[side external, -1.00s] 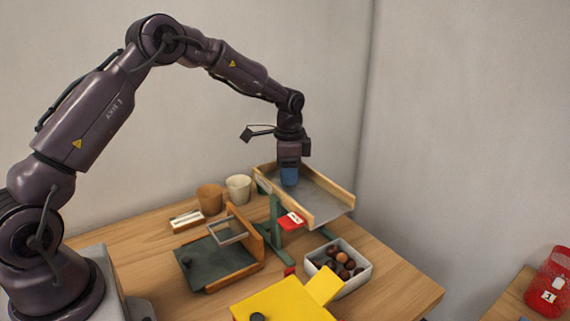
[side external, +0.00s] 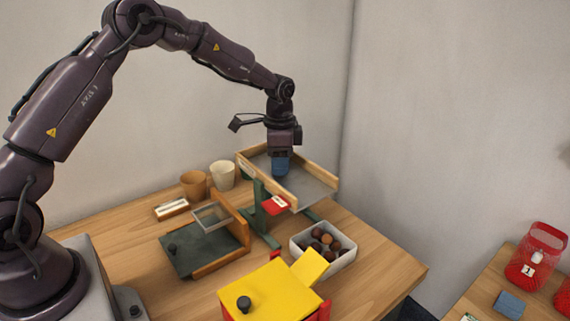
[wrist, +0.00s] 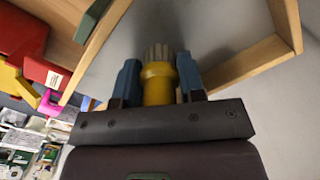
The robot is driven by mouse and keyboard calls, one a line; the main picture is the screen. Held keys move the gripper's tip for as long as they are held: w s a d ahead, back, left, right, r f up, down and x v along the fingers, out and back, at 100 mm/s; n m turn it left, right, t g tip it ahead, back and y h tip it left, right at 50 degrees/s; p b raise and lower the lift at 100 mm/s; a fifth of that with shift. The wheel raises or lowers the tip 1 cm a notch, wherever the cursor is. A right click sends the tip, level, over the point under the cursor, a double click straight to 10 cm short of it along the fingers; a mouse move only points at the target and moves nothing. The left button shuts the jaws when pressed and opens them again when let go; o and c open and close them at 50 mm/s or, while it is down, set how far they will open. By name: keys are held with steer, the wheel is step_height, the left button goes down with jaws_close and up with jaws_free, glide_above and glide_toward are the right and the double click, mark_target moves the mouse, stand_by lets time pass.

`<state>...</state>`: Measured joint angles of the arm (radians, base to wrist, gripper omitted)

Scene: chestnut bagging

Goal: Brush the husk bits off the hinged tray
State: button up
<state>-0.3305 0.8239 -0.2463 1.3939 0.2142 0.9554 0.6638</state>
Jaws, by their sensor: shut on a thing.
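The hinged tray (side external: 313,192) is grey with pale wooden side rims and sits raised on a green stand (side external: 258,215). My gripper (side external: 280,164), with blue fingers, is over the tray's surface between its rims. In the wrist view my gripper (wrist: 158,76) is shut on a brush (wrist: 158,86) with a yellow body and pale bristles pointing at the tray. The tray's grey floor (wrist: 220,30) fills the area beyond the bristles there. Whether the bristles touch it I cannot tell. I cannot make out husk bits on it.
A white bin (side external: 300,248) of chestnuts stands in front of the tray, near a yellow-lidded box (side external: 268,290). A dark green board (side external: 200,250) with a wooden upright and two cups (side external: 194,185) are to the left. A red mesh bag (side external: 540,252) stands on another table.

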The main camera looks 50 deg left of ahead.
mark_target(267, 163)
steer(key=shift+a, duration=2.4)
steer(key=shift+a+r, duration=0.15)
steer(key=shift+a, duration=0.05)
step_height(267, 163, up, 8)
steer(key=shift+d, duration=0.1)
